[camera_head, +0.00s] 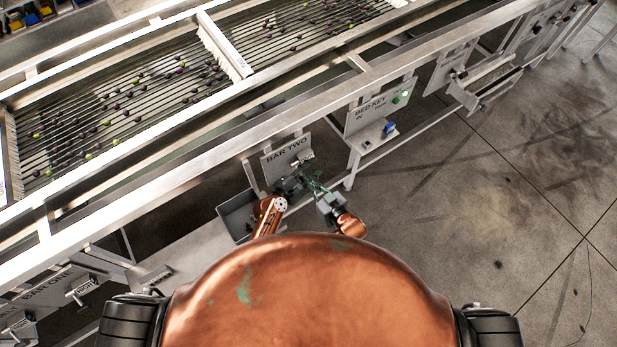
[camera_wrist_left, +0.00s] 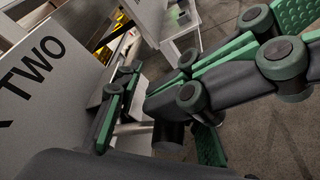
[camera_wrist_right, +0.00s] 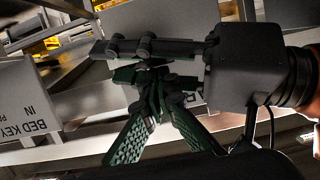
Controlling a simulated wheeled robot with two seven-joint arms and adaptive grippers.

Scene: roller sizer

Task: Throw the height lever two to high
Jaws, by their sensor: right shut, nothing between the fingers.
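The grey panel lettered "BAR TWO" (camera_head: 287,147) hangs below the machine's front rail in the head view. Part of that lettered panel (camera_wrist_left: 40,68) fills the left of the left wrist view. No lever marked for height can be told apart; the small fittings at the panel's lower edge are partly covered by my grippers. My left gripper (camera_head: 291,184) is just below the panel, its fingers overlapped by the other hand. My right gripper (camera_head: 310,182) is close beside it; in the right wrist view its green-padded fingers (camera_wrist_right: 155,98) meet at the tips, shut and empty.
A panel lettered "BED KEY" (camera_head: 372,106) with a small blue part stands to the right. A grey open bin (camera_head: 238,214) is left of my left arm. The roller bed (camera_head: 120,100) carries small dark and green fruit. The floor at right is clear.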

